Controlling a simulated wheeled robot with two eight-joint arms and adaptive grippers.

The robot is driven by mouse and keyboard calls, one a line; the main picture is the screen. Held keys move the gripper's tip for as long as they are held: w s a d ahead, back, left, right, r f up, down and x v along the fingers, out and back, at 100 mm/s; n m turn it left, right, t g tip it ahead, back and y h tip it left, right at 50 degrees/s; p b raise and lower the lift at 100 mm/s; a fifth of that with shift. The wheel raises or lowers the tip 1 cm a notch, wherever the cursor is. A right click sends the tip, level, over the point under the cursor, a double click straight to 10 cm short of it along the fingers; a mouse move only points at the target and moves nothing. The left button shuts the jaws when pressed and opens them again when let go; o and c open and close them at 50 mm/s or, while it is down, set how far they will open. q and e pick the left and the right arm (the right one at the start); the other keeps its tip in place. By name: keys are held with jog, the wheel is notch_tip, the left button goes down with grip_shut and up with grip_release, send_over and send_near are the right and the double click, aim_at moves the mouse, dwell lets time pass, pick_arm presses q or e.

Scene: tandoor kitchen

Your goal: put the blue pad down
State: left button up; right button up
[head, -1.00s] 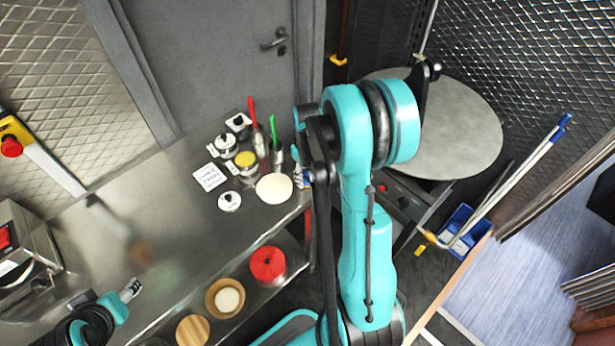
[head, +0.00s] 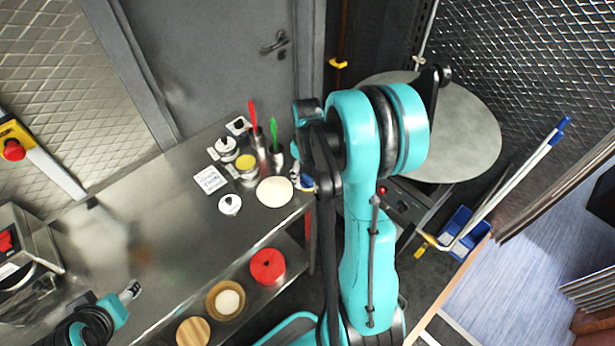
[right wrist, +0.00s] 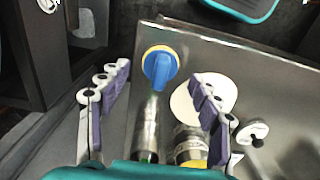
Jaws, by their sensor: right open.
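The blue pad (right wrist: 160,66), a blue grip on a round yellow-and-white base, sits near the corner of the metal counter in the right wrist view. In the head view only a small blue part of it (head: 307,182) shows beside my arm. My right gripper (right wrist: 161,74) is open, its fingers spread to either side of the pad with gaps visible. My left gripper (head: 130,290) is over the counter at lower left in the head view; its jaw state is unclear.
A pale round disc (head: 274,192) lies beside the pad. Metal cups with red and green handled tools, small jars, a label card (head: 210,180) and a lidded pot (head: 230,204) stand close by. The counter's left part (head: 110,215) is mostly clear. A red container (head: 267,266) is on the lower shelf.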

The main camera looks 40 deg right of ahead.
aim_at(307, 177)
notch_tip(307, 177, up, 9)
jog(key=p, duration=0.2)
jog(key=s+a+r+t, duration=0.3)
jog(key=s+a+r, duration=0.1)
jog(key=a, duration=0.5)
jog(key=s+a+r+m+t, duration=0.1)
jog(key=s+a+r+t, duration=0.3)
jog(key=a, duration=0.6)
jog(key=shift+s+a, duration=0.3)
jog(key=shift+s, duration=0.25)
jog(key=shift+f, duration=0.15)
